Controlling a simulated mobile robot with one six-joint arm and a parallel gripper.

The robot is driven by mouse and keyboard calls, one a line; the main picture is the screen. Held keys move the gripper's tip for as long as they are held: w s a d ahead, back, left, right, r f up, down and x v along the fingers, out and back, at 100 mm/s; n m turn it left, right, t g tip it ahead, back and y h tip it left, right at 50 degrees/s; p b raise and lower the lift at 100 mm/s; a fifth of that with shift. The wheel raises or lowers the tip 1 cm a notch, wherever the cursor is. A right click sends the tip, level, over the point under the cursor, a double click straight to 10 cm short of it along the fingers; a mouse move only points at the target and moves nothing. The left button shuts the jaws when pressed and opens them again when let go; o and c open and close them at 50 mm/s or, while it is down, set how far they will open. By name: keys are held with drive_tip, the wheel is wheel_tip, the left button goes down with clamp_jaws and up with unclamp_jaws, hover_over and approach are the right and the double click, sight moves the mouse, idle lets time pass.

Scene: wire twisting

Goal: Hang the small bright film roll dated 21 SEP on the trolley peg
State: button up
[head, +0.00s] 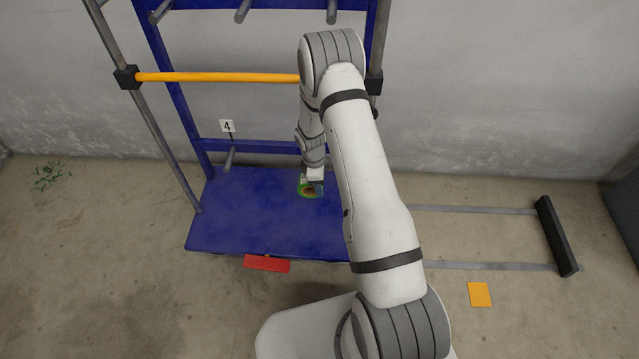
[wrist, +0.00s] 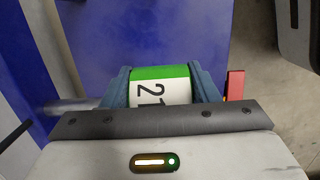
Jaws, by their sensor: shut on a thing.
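My gripper (head: 314,181) is shut on a small film roll (head: 305,190), held above the blue base of the trolley (head: 255,215). In the wrist view the roll (wrist: 160,88) sits between the two blue-grey fingers of my gripper (wrist: 162,78). It has a bright green band and a white label showing "21"; the rest of the date is hidden. A grey peg (head: 230,158) sticks out low on the trolley, under a card marked 4 (head: 227,126), to the left of my gripper. A grey rod, likely this peg, shows at left in the wrist view (wrist: 72,105).
An orange bar (head: 215,77) crosses the trolley front above my gripper. More grey pegs (head: 243,10) stick out at the top. A red piece (head: 267,264) is at the base's front edge. Rails (head: 480,266) and an orange card (head: 480,294) lie on the floor at right.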

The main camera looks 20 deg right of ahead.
drive_tip(key=shift+w+d, duration=0.2)
drive_tip(key=shift+w, duration=0.35)
drive_tip(key=shift+w+d, duration=0.2)
drive_tip(key=shift+w, duration=0.35)
drive_tip(key=shift+w+d, duration=0.1)
drive_tip(key=shift+w, duration=0.2)
drive_tip(key=shift+w+d+r, duration=0.15)
drive_tip(key=shift+w+r, duration=0.05)
drive_tip(key=shift+w, duration=0.05)
drive_tip(key=shift+w+d+r+b, duration=0.15)
drive_tip(key=shift+w+b, duration=0.15)
